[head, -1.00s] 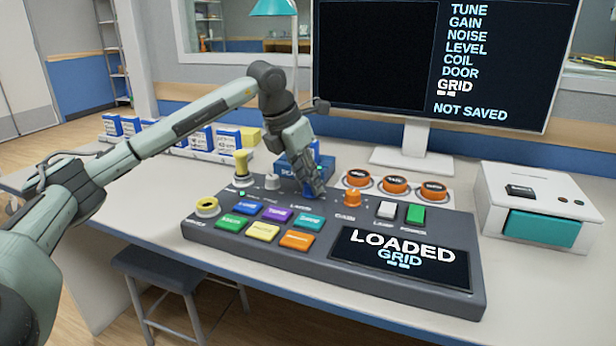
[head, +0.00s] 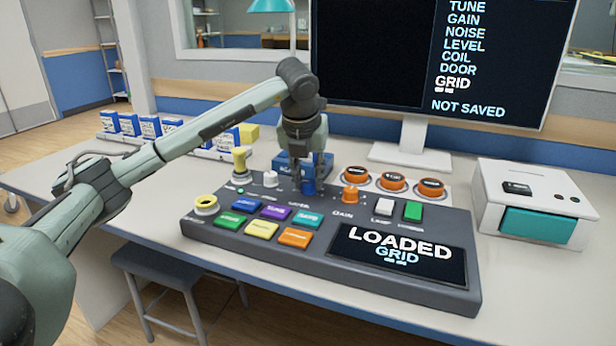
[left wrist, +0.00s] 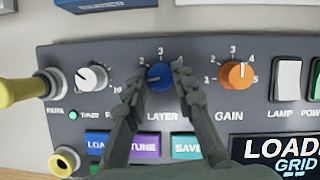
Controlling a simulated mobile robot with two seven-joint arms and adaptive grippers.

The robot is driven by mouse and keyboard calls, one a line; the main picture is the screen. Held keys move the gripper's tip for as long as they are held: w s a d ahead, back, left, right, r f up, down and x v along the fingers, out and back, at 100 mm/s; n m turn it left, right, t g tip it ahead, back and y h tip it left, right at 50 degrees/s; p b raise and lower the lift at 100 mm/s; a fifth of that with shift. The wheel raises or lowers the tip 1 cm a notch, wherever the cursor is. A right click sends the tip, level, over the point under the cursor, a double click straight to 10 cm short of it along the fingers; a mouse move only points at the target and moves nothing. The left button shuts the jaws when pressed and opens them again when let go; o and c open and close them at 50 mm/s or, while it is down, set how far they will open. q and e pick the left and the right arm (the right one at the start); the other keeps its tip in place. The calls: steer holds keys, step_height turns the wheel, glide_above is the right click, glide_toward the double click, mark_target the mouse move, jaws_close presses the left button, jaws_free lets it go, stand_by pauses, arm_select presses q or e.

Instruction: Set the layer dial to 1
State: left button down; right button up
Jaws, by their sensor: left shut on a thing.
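The blue layer dial (head: 308,187) stands on the grey console, above the word LAYER. In the left wrist view the dial (left wrist: 160,77) shows a pale mark that seems to point left. The numbers 2 and 3 show above it; a 1 cannot be seen and may be hidden by a finger. My left gripper (head: 309,180) points down over the dial. In the left wrist view its fingers (left wrist: 158,72) lie on either side of the dial, shut on it. My right gripper is not in view.
The orange gain knob (head: 352,193) stands close to the right of the dial, and a white knob (head: 271,178) to its left. Coloured buttons (head: 277,212) lie in front. A blue box (head: 290,162) is behind the console. The console screen (head: 400,252) reads LOADED GRID.

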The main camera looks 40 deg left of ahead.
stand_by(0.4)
arm_select(q)
steer(key=c, duration=1.2)
jaws_free()
steer(key=v, duration=1.2)
steer(key=shift+s, duration=0.1)
